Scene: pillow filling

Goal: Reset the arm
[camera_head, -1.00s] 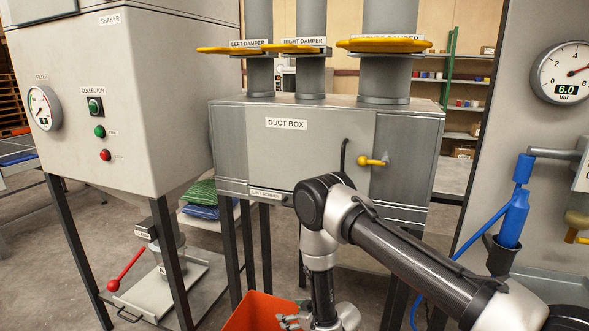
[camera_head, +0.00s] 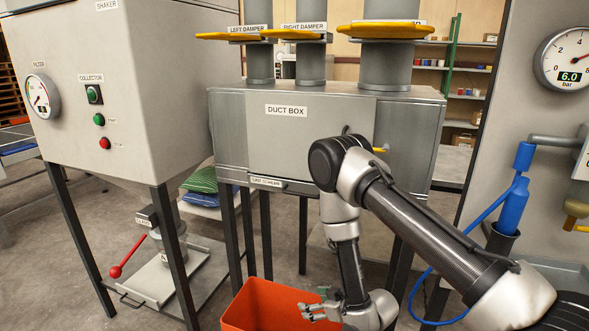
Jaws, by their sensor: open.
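My gripper (camera_head: 318,309) hangs low in the head view, at the right part of the orange bin's opening. Its fingers point left, are apart and hold nothing that I can see. My arm rises from the lower right to a raised elbow in front of the duct box (camera_head: 243,133), then drops to the gripper. The elbow hides part of the duct box's right side and most of its yellow handle (camera_head: 379,150).
The orange bin (camera_head: 250,308) stands below the duct box. The shaker cabinet (camera_head: 160,90) is at left, with a red-handled clamp (camera_head: 117,271) under it. A blue nozzle tool (camera_head: 512,205) sits in a holder at right. Folded pillows (camera_head: 201,180) lie behind.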

